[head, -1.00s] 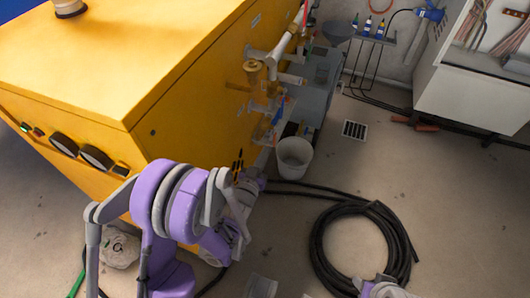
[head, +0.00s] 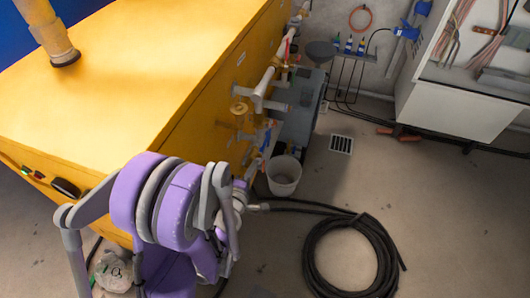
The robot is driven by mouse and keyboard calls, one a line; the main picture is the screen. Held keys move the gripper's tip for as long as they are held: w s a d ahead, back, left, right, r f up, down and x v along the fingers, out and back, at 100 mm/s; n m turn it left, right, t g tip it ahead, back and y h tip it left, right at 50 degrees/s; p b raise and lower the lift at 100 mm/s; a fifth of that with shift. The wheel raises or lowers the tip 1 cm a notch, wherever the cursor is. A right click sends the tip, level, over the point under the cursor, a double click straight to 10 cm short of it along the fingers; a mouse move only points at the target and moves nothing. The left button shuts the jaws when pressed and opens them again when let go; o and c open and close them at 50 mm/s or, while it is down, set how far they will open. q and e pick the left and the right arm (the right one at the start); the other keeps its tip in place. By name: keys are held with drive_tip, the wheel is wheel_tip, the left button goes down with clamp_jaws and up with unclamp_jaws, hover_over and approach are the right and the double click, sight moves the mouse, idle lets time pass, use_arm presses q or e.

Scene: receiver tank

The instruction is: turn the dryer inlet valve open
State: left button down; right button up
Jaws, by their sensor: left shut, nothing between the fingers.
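Several valves and pipe fittings stick out from the right side of the yellow machine (head: 120,75). They include a brass-coloured round fitting (head: 240,107), a pale pipe piece (head: 263,88), a red handle (head: 287,45) and a blue handle (head: 267,136). I cannot tell which one is the dryer inlet valve. My purple left arm rises in front of the machine. My left gripper (head: 240,194) is small and partly hidden behind the wrist; it is shut and empty, below the fittings and apart from them. My right gripper is out of view.
A white bucket (head: 284,176) stands on the floor beside the machine. A black coiled hose (head: 350,250) lies at lower right, its end passing near my left wrist. A grey box (head: 302,110) and a white cabinet (head: 455,100) stand further back.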

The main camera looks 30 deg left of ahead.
use_arm(q)
approach(270, 134)
drive_tip(key=w+a+f, duration=0.2)
drive_tip(key=w+f, duration=0.2)
drive_tip(key=w, duration=0.2)
drive_tip(key=shift+w+a+f+b, duration=0.15)
drive_tip(key=shift+w+f+b, duration=0.15)
drive_tip(key=shift+w+f, duration=0.35)
